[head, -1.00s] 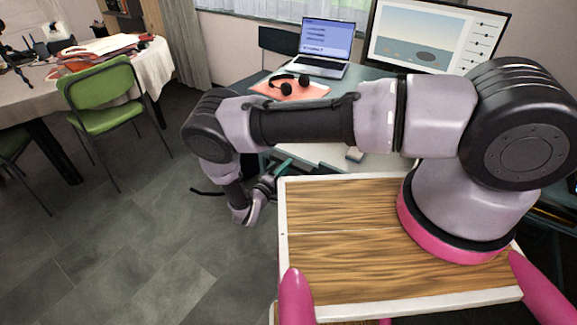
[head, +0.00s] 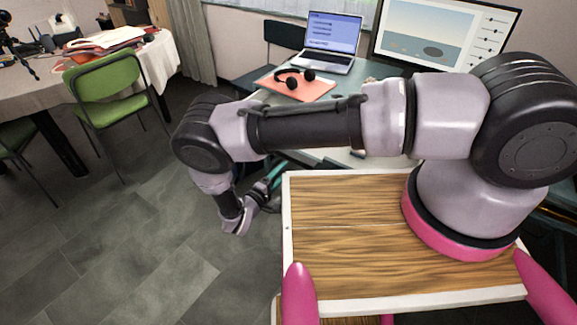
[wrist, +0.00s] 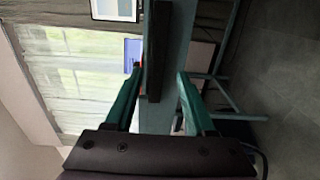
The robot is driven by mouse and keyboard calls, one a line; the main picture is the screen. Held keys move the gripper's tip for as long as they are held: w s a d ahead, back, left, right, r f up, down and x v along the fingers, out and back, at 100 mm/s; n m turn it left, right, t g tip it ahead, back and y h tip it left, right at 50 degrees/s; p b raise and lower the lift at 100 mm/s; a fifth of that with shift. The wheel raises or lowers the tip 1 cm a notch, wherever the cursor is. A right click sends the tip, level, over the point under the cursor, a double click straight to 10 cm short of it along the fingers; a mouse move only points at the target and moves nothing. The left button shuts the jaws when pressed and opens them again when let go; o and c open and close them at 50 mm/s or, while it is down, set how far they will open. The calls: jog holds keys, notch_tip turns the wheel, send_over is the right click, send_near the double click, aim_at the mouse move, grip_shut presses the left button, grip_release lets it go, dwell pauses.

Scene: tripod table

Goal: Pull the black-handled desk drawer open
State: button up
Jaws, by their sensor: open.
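The desk (head: 348,85) stands beyond my arm in the head view, and its drawer front is hidden there behind my arm. In the wrist view the blue-grey drawer front (wrist: 178,50) runs up the picture, with the long black handle (wrist: 158,50) along it. My gripper (wrist: 158,78) is open, its two teal fingers apart, one on each side of the handle in the picture. I cannot tell whether either finger touches it. In the head view my gripper (head: 273,178) is small and partly hidden, low beside the desk's near side.
On the desk are a laptop (head: 331,45), a salmon mat (head: 312,92) with black headphones (head: 290,78), and a large monitor (head: 440,35). A green chair (head: 108,92) and a cloth-covered table (head: 35,85) stand at left. The grey floor (head: 150,240) at lower left is clear.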

jog(key=shift+v, duration=2.4)
jog(key=w+d+r+m+g+y, duration=0.1)
jog(key=w+d+r+m+g, duration=0.3)
jog(key=r, duration=0.8)
jog(key=w+d+r+m+g+y, duration=0.1)
jog(key=d+r+m+g, duration=0.4)
jog(key=r, duration=0.8)
jog(key=w+d+r+m+g+y, duration=0.1)
jog(key=w+d+r+g, duration=0.35)
jog(key=r, duration=0.75)
jog(key=s+d+r+m+y, duration=0.1)
jog(key=s+d+r+y, duration=0.25)
jog(key=r, duration=0.45)
jog(key=s+d+r+m+y, duration=0.25)
jog(key=s+d+r, duration=0.25)
jog(key=r, duration=0.3)
jog(key=s+d+r+m+t+y, duration=0.1)
jog(key=s+d+r+t+y, duration=0.2)
jog(key=s+d+r+t, duration=0.3)
jog(key=s+r, duration=0.3)
jog(key=s, duration=0.2)
jog(key=shift+s+r+y, duration=0.15)
jog(key=shift+r+y, duration=0.15)
jog(key=shift+r, duration=0.05)
